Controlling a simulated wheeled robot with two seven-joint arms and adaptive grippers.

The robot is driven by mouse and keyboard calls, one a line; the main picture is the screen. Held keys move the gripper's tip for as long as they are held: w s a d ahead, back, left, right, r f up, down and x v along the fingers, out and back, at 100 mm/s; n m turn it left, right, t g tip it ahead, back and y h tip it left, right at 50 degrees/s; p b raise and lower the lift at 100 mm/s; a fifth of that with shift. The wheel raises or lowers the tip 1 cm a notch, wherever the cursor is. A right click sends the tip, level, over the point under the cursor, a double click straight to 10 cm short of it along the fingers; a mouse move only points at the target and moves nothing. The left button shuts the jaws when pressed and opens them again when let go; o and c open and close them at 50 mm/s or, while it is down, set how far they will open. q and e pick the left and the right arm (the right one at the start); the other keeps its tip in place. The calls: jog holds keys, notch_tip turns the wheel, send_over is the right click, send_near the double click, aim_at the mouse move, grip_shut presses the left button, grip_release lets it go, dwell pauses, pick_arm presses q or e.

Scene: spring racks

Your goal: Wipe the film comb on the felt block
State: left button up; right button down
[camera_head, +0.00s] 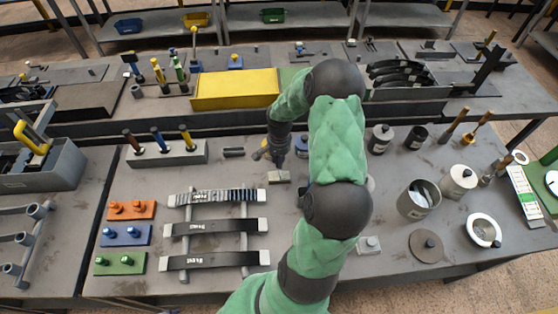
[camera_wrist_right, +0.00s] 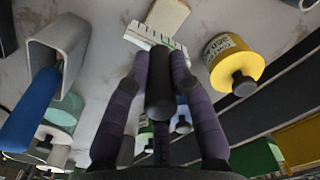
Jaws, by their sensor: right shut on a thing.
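My right gripper (camera_head: 278,158) reaches down over the middle of the table, and its arm hides what is behind it. In the right wrist view my right gripper (camera_wrist_right: 160,85) is shut on the dark round handle of the film comb (camera_wrist_right: 147,38), a whitish plate with dark marks along it. A pale beige block, seemingly the felt block (camera_wrist_right: 168,14), lies just beyond the comb and overlaps it in the picture. I cannot tell whether they touch. In the head view the pale felt block (camera_head: 279,177) lies just below the gripper. My left gripper is out of view.
A yellow labelled jar (camera_wrist_right: 232,60) stands close to the comb. A block with three coloured-handled tools (camera_head: 165,152) and a rack of dark strips (camera_head: 215,228) are to the left. Several tins, including an open one (camera_head: 419,198), stand to the right.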

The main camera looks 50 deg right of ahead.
jog(key=shift+r+p, duration=1.2)
jog(key=shift+r, duration=1.2)
jog(key=shift+w, duration=0.15)
